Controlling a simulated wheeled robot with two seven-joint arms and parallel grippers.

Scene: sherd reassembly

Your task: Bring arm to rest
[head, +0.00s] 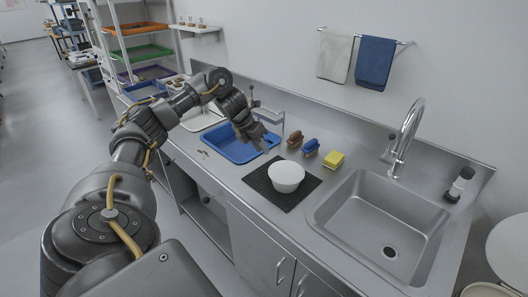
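My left arm reaches in from the left and bends down over the counter. Its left gripper (266,147) hangs over the right part of the blue tray (226,146), left of the white bowl (286,176). The fingertips are small and dark, and I cannot tell if they are open or shut. No held object is visible. The white bowl stands on a black mat (259,182), apart from the gripper. My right gripper is not in view.
Brown and blue brushes (302,142) and a yellow sponge (334,160) stand behind the mat. A steel sink (383,225) with a tall tap (405,140) is at the right. Towels (374,64) hang on the wall. Shelves with coloured trays (143,53) stand at the back left.

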